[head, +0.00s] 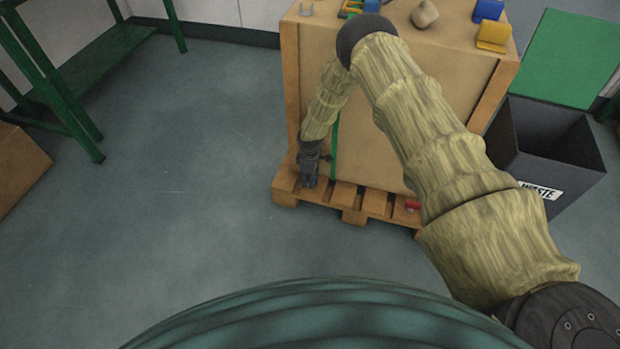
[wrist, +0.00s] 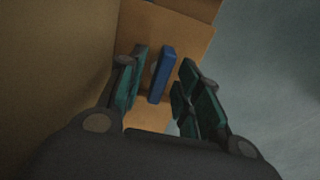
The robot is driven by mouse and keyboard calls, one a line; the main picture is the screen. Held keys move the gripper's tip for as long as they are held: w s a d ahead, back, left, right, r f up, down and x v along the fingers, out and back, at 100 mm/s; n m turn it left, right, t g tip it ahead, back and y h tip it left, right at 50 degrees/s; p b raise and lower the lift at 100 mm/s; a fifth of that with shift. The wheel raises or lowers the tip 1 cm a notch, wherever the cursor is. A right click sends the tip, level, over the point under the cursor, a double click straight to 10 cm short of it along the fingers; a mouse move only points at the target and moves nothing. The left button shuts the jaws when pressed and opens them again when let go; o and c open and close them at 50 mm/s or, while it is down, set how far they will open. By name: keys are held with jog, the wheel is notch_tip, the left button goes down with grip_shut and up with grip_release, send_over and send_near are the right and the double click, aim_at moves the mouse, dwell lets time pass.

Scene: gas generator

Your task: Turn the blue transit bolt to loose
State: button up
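The blue transit bolt (wrist: 161,75) shows in the wrist view as a flat blue bar standing out from the wooden pallet. It sits between the two green-padded fingers of my gripper, with a visible gap on each side. My gripper (head: 310,182) is open and points down at the left front corner of the pallet (head: 347,201), beside the crate. In the head view the blue bolt is hidden by my gripper. A red piece (head: 411,206) sits on the pallet's right part.
The large crate (head: 370,130) stands on the pallet, close beside my gripper. Small blue and yellow blocks (head: 493,36) lie on its top. A dark waste bin (head: 545,155) stands at right, a green bench (head: 85,65) at left.

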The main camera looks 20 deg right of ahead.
notch_tip(320, 180, up, 12)
dwell(0.9)
dwell(0.3)
